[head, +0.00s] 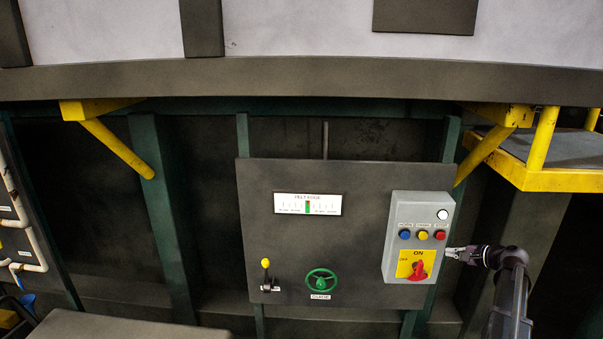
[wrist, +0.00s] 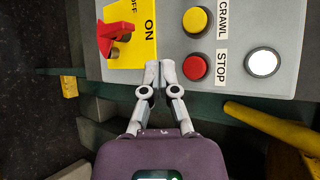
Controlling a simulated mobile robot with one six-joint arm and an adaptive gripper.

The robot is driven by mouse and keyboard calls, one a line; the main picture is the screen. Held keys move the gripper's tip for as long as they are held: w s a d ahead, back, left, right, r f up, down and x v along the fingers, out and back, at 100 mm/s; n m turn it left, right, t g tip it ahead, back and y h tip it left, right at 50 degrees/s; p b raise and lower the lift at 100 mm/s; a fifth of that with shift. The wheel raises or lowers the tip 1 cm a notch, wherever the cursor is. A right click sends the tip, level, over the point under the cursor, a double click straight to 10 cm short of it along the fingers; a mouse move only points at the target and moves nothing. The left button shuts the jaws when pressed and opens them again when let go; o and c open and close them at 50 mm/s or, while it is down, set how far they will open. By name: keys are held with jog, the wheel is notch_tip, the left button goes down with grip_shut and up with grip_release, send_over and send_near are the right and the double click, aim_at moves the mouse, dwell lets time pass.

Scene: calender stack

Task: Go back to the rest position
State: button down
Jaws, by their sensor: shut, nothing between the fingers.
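My gripper (head: 450,252) is at the right edge of the grey control box (head: 401,211) in the head view. In the wrist view my gripper (wrist: 159,78) is shut and empty, with its fingertips together in front of the box's edge. I cannot tell whether the tips touch the box. The red rotary switch (head: 417,270) sits on a yellow plate marked ON and OFF. The switch also shows in the wrist view (wrist: 115,38), beside the fingertips.
The panel (head: 349,239) carries a gauge (head: 307,204), a yellow-knobbed lever (head: 266,272) and a green handwheel (head: 321,281). A red STOP button (wrist: 197,67) is close to my fingertips. Yellow braces (head: 487,150) and a railed platform (head: 560,178) stand at the right.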

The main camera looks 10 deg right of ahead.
jog(key=s+a+f+n+g+b, duration=0.1)
jog(key=a+f+n+g+b, duration=0.15)
jog(key=a+f, duration=0.4)
jog(key=a+f+n+g+b, duration=0.2)
jog(key=a+f+n, duration=0.1)
jog(key=a, duration=0.7)
jog(key=s+a+f+n+g+b, duration=0.15)
jog(key=a+f, duration=0.25)
jog(key=a, duration=0.5)
jog(key=s+a+f+n+g+h+b, duration=0.2)
jog(key=s+a+f+n+b, duration=0.2)
jog(key=a, duration=0.5)
jog(key=s+a+f+n+g+h+b, duration=0.3)
jog(key=s+a+f+n+b, duration=0.1)
jog(key=s+a+f, duration=0.3)
jog(key=shift+s+a+n+g+h, duration=0.3)
jog(key=shift+s+a+n, duration=0.4)
jog(key=shift+a, duration=0.3)
jog(key=shift+w+f, duration=0.1)
dwell(0.8)
